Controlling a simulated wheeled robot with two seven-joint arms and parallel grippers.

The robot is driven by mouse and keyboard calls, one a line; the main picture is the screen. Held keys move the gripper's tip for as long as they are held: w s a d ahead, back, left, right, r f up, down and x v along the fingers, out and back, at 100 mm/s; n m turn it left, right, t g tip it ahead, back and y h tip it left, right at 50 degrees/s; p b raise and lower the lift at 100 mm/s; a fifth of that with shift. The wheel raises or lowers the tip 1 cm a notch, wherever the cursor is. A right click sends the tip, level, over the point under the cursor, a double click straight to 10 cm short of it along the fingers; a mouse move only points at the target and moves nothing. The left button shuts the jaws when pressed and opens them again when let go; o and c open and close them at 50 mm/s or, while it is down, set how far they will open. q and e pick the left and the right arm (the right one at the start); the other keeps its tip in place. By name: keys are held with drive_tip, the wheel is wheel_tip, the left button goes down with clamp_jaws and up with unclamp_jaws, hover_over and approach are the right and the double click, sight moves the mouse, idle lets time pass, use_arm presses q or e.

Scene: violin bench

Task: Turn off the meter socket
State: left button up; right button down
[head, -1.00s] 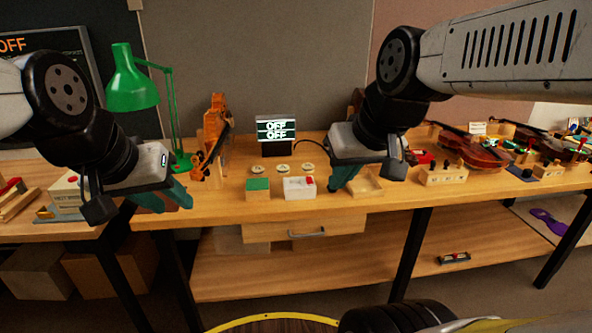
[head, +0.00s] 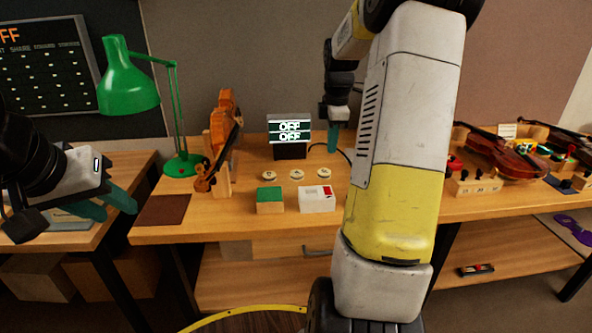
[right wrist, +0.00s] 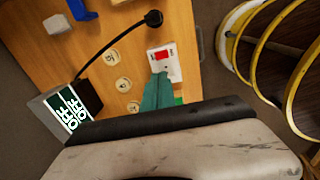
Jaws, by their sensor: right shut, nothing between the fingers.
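A white box (head: 317,203) with a red patch on top, seemingly the meter socket, stands near the bench's front edge. In the right wrist view the white box (right wrist: 173,73) lies just beyond my fingertips; contact cannot be told. My left gripper (head: 112,208) is open and empty at the left.
A green-topped block (head: 270,201) stands beside the white box. Several round discs (head: 296,174) lie behind them. A black cable (right wrist: 107,41) runs from the display to a black plug (right wrist: 153,18). A green lamp (head: 130,82) and violin (head: 223,130) stand left.

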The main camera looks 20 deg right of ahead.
sight(327, 188)
drive_tip(key=shift+w+d+f, duration=0.15)
drive_tip(key=shift+w+f, duration=0.1)
drive_tip(key=shift+w, duration=0.1)
drive_tip(key=f, duration=0.4)
drive_tip(key=w+f, duration=0.1)
drive_tip(key=f, duration=0.9)
drive_tip(key=shift+w+d, duration=0.2)
drive_tip(key=shift+w, duration=0.1)
